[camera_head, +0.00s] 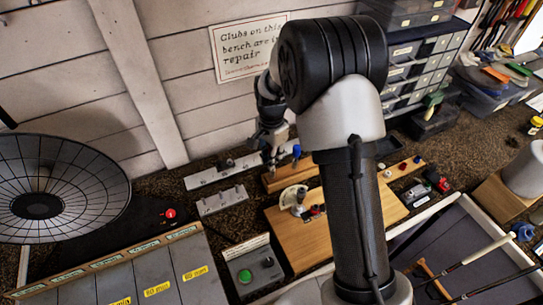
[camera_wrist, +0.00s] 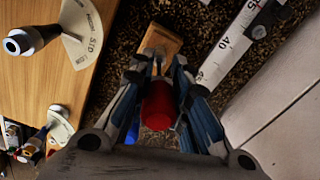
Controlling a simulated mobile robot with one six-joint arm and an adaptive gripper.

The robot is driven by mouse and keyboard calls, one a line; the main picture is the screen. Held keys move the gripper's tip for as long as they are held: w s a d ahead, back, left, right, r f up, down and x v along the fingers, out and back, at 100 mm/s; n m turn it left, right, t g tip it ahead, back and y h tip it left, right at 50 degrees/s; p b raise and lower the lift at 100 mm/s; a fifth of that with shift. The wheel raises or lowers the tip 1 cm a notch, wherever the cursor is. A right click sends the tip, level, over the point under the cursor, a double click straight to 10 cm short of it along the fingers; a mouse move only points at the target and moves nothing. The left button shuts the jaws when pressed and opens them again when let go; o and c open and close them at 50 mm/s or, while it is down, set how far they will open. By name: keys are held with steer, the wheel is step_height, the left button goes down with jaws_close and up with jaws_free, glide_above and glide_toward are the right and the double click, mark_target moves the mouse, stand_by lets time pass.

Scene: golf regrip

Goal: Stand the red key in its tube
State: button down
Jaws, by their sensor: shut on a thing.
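My gripper (camera_wrist: 158,68) is shut on the red key (camera_wrist: 158,105), whose rounded red body shows between the two fingers in the wrist view. In the head view my gripper (camera_head: 272,160) points down over a small wooden block (camera_head: 285,178) near the back wall. The block (camera_wrist: 163,42) also shows just beyond the fingertips in the wrist view. The far end of the key is hidden, and I cannot tell whether it touches the block. I cannot make out the tube for certain in either view.
A wooden board (camera_head: 330,225) with a small fixture stands in front of the block. A marked ruler (camera_wrist: 237,40) lies right of the fingers in the wrist view. A grey slotted block (camera_head: 222,200) is to the left. A wooden strip (camera_head: 400,172) with coloured caps is at right.

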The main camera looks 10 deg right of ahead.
steer(key=shift+f+b, duration=1.25)
steer(key=shift+f, duration=0.8)
steer(key=c, duration=1.4)
jaws_free()
steer(key=shift+r, duration=0.1)
steer(key=shift+o, duration=0.2)
step_height(320, 180, up, 11)
steer(key=shift+r, duration=0.5)
